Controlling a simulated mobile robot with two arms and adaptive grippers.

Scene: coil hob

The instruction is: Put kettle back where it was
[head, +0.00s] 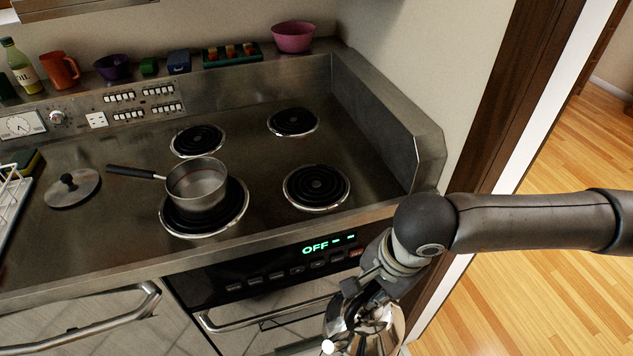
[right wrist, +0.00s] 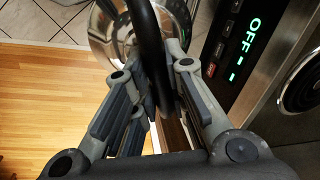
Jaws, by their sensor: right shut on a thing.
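The kettle (head: 396,326) is shiny metal with a black handle and shows only partly at the bottom of the head view. My right gripper (head: 362,302) is shut on its handle and holds it in front of the stove, below the hob's front edge. In the right wrist view the black handle (right wrist: 150,50) passes between the fingers, with the round metal body (right wrist: 106,30) beyond them. The hob has several coil burners: front right (head: 316,187), back right (head: 293,122), back left (head: 198,140) and front left (head: 176,220). My left gripper is not in view.
A saucepan (head: 197,184) stands on the front left burner, its handle pointing left. A lid (head: 73,188) lies left of it. The other burners are bare. A raised metal side wall (head: 385,130) bounds the hob on the right. A pink bowl (head: 293,37) sits on the back ledge.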

